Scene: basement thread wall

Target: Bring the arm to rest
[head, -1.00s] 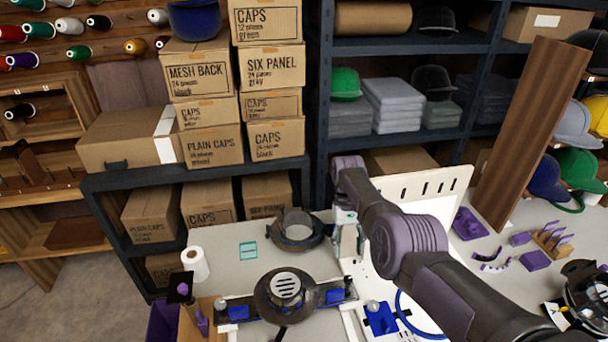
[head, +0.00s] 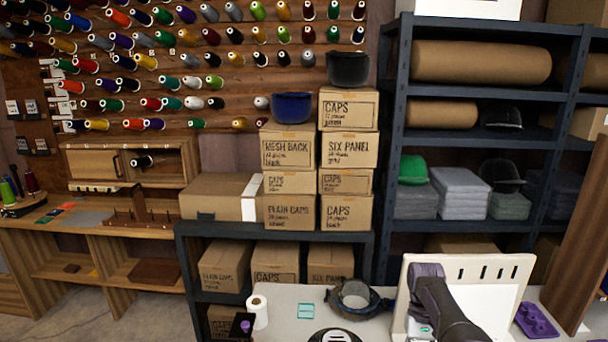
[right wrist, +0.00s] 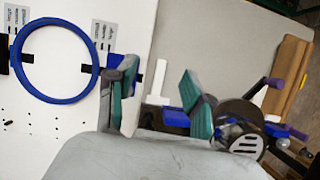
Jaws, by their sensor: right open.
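My right arm (head: 445,312) shows at the lower edge of the head view, in front of a white slotted board (head: 520,270). Its gripper is hardly visible there. My left gripper is in neither view.
The bench holds a dark round fixture (head: 355,299), a white roll (head: 258,312), a teal card (head: 306,311) and a purple piece (head: 537,320). Cap boxes (head: 290,150) stack behind it. Dark shelves (head: 390,200) rise at right; a spool wall (head: 230,60) is at the back left.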

